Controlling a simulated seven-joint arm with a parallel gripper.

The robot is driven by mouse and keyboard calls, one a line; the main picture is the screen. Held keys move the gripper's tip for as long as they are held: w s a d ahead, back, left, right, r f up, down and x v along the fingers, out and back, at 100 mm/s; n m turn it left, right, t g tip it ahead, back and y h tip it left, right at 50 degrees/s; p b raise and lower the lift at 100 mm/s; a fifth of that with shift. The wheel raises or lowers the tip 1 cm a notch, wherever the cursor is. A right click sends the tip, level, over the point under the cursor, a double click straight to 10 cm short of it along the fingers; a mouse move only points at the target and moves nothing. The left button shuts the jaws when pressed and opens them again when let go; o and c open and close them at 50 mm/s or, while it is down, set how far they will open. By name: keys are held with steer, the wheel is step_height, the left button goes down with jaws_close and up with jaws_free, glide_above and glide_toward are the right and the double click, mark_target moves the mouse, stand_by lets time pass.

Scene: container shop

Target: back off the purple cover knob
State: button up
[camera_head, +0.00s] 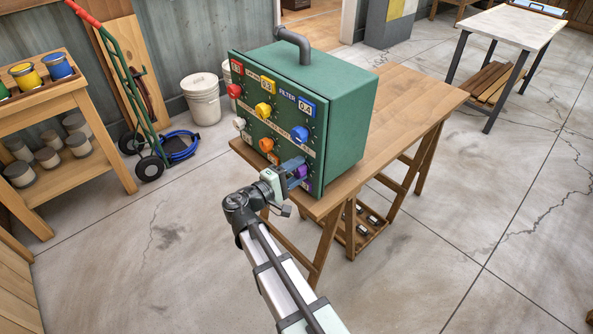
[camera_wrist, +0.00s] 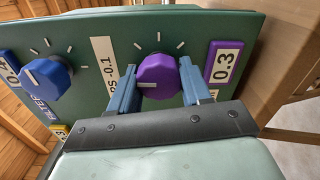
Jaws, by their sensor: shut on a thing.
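The purple cover knob (camera_wrist: 156,72) sits on the front panel of the green box (camera_head: 347,125). In the wrist view, a label reading 0.3 (camera_wrist: 223,64) is beside it and white tick marks surround it. A pale pointer line shows on the knob, toward the gripper side. In the head view, a little of the purple knob (camera_head: 304,171) shows at the panel's lower right, partly hidden by my gripper (camera_head: 292,168). The two blue fingers of my gripper are on either side of the knob and shut on it.
A blue knob (camera_wrist: 47,76) is near the purple one. Red (camera_head: 234,91), yellow (camera_head: 263,110), orange (camera_head: 266,145) and white (camera_head: 239,124) knobs are on the same panel. The box stands on a wooden table (camera_head: 419,103). The floor in front is clear.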

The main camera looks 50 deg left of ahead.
steer(key=shift+n, duration=0.3)
steer(key=o, duration=1)
steer(key=shift+s, duration=0.1)
steer(key=s, duration=1.3)
steer(key=shift+s, duration=0.35)
